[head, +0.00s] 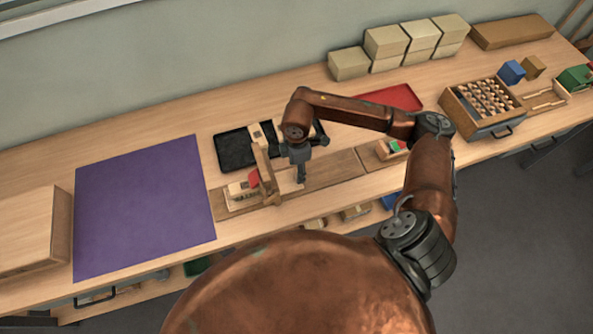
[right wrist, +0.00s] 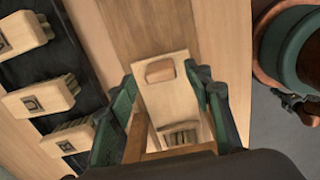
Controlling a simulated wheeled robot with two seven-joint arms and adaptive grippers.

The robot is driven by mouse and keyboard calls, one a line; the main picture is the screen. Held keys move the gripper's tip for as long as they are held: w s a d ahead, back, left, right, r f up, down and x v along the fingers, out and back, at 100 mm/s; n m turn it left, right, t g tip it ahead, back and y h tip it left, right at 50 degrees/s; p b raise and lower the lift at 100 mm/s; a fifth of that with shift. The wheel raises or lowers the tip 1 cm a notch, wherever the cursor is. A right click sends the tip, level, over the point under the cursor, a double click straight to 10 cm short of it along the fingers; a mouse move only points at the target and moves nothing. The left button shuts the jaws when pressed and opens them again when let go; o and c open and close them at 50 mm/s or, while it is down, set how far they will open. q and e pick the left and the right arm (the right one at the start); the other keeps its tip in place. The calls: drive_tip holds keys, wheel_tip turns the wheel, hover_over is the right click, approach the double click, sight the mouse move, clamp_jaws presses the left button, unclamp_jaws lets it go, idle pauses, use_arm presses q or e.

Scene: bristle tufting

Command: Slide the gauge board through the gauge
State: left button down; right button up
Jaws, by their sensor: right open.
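The wooden gauge (head: 266,176) stands upright on a brown wooden strip at the middle of the bench. My right gripper (head: 300,178) points down just right of it. In the right wrist view, a pale board, seemingly the gauge board (right wrist: 177,100), lies between the open fingers of this gripper (right wrist: 164,88). It bears a small raised block (right wrist: 160,71). A bristle tuft (right wrist: 180,138) shows near its lower end, beside brown wooden bars. Whether the fingers touch the board I cannot tell. My left gripper is out of view.
A black tray (head: 231,150) with brush heads lies behind the gauge. A purple mat (head: 140,205) lies left. A red tray (head: 395,97) and stacked boxes (head: 385,42) are at the back. A compartment box (head: 462,115) stands right. The strip right of the gripper is mostly clear.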

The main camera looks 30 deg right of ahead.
drive_tip(key=shift+f, duration=1.3)
drive_tip(key=c, duration=0.7)
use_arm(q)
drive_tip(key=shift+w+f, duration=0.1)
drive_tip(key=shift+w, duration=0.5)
use_arm(e)
clamp_jaws()
